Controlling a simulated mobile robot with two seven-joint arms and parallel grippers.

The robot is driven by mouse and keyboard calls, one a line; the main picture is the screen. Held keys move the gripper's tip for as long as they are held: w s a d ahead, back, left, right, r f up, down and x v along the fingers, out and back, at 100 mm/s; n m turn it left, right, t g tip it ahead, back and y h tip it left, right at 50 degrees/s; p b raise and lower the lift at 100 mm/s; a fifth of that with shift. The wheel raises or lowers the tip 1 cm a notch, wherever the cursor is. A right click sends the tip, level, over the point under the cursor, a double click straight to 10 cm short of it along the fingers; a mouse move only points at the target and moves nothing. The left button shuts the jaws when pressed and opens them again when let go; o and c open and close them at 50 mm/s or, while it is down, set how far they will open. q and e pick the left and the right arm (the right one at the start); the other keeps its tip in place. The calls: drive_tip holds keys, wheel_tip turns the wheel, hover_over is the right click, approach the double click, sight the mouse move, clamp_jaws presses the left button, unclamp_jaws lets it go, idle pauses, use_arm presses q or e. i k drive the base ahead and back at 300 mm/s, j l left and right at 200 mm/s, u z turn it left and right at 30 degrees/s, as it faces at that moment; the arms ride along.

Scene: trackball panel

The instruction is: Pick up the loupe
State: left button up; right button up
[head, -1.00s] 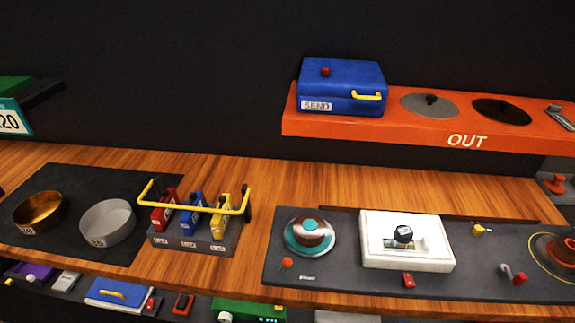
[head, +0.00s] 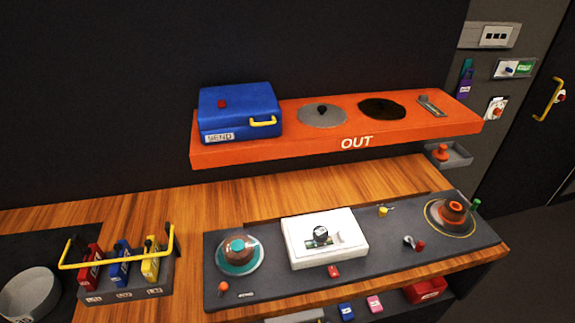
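A small dark cylinder with a pale band, which looks like the loupe (head: 320,236), stands on top of a white box (head: 303,262) with a lit-looking face. The white box sits on the dark panel (head: 270,292) on the wooden counter. Neither of my grippers is in view. Nothing is touching the loupe.
A teal-ringed trackball (head: 240,254) is left of the white box. The orange OUT shelf (head: 220,154) carries a blue case (head: 240,106) and overhangs behind. A yellow-handled rack (head: 126,288) is at left.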

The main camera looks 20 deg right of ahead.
sight(321, 232)
drive_tip(key=k+l+z, duration=0.1)
drive_tip(key=z, duration=0.75)
drive_tip(key=l, duration=0.1)
